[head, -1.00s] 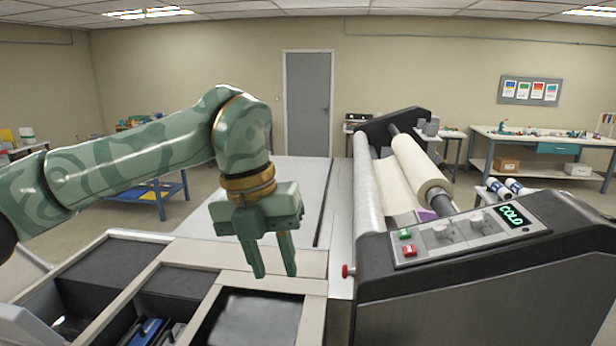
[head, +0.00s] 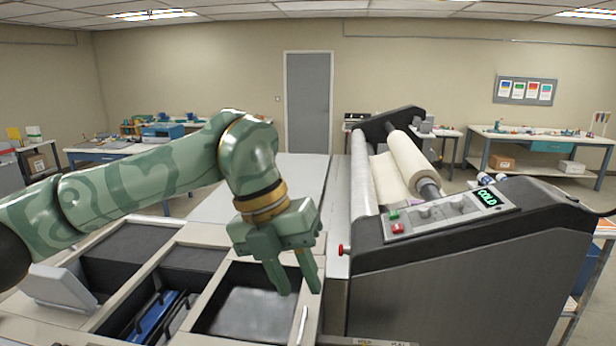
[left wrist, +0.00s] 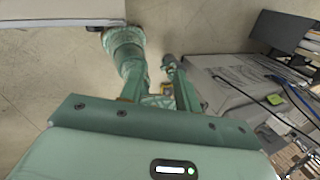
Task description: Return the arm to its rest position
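My left arm comes in from the left in the head view, green with a brass-coloured wrist ring. My left gripper (head: 299,292) points down over the right edge of the dark open tray (head: 240,310). Its two fingers are apart with nothing between them. In the left wrist view the fingers (left wrist: 160,88) also show a gap, with floor beyond them. My right gripper does not show.
Compartments with a blue item (head: 157,318) lie left. Open air is above the grey table (head: 305,180).

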